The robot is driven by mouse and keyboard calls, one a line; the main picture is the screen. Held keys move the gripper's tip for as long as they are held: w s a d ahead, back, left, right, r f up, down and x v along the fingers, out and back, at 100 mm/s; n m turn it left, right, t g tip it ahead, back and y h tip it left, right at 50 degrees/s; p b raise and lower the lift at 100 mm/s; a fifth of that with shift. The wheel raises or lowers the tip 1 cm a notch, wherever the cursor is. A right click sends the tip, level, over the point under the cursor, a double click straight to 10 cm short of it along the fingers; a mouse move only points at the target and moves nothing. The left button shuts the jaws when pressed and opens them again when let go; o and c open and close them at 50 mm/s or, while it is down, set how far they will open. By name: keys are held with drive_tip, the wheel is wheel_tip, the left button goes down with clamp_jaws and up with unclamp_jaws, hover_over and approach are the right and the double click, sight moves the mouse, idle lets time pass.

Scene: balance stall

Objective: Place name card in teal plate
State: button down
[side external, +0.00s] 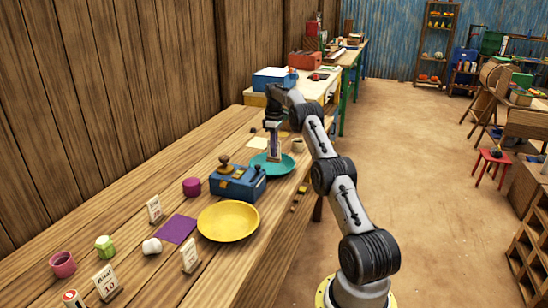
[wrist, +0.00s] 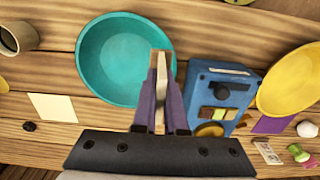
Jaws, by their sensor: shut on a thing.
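My gripper (side external: 273,152) points down over the teal plate (side external: 286,171). It is shut on a thin, pale name card, which shows edge-on between the purple fingers in the wrist view (wrist: 161,92). In that view the teal plate (wrist: 108,65) lies beyond the fingertips, mostly left of them, and the fingers hide part of its right side. The plate looks empty where it shows. I cannot tell whether the card touches the plate.
The blue balance (side external: 236,184) stands beside the teal plate, with the yellow plate (side external: 228,221) beyond it. Other name cards (side external: 154,209), a magenta cup (side external: 192,187) and a purple sheet (side external: 176,229) are on the wooden table. A beige cup (side external: 298,145) stands behind the teal plate.

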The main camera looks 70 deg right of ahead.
sight(274, 159)
drive_tip(key=shift+w+d+f, duration=0.1)
drive_tip(key=shift+f, duration=1.65)
drive_tip(key=shift+f, duration=0.1)
drive_tip(key=shift+f, duration=0.35)
drive_tip(key=shift+f, duration=0.1)
drive_tip(key=c, duration=1)
unclamp_jaws()
